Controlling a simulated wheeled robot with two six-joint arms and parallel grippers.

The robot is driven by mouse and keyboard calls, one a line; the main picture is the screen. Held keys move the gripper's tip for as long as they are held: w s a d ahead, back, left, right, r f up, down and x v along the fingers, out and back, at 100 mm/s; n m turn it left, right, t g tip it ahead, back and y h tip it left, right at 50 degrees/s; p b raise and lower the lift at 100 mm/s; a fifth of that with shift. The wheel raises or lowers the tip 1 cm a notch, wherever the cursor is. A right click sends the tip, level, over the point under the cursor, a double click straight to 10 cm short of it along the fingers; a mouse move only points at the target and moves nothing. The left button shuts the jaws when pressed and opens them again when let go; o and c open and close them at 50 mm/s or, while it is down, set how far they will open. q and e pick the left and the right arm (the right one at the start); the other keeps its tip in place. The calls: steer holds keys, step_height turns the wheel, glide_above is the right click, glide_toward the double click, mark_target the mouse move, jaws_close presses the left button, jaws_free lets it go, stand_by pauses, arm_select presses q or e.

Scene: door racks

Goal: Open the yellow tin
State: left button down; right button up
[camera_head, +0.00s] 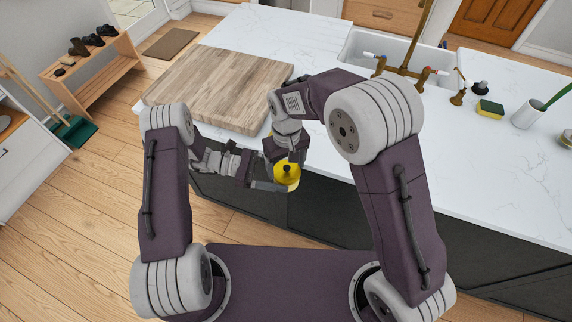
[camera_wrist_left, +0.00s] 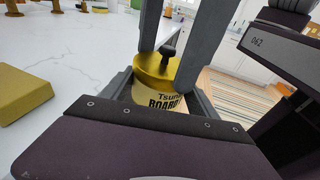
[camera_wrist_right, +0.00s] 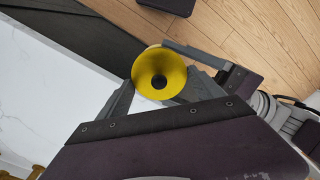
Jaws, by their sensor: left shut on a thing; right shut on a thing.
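The yellow tin (camera_head: 293,186) is held upright over the floor in front of the counter. In the left wrist view its body (camera_wrist_left: 157,98) is pale with dark lettering and stands between the jaws of my left gripper (camera_wrist_left: 158,104), which is shut on it from the side. The yellow lid (camera_wrist_left: 153,66) with a black knob sits on top, and no gap shows below it. My right gripper (camera_wrist_right: 158,98) is shut on the lid from above. In the right wrist view the lid (camera_wrist_right: 149,60) is a round yellow disc that hides most of the body.
A wooden board (camera_head: 215,85) lies on the white counter (camera_head: 330,140) behind the tin. A sink (camera_head: 385,50) with a brass tap, a yellow-green sponge (camera_head: 490,109) and a white cup (camera_head: 527,114) are to the right. The counter edge is close behind the grippers.

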mark_target(286, 166)
steer(key=shift+r, duration=0.2)
steer(key=shift+r, duration=0.95)
steer(key=shift+r, duration=2)
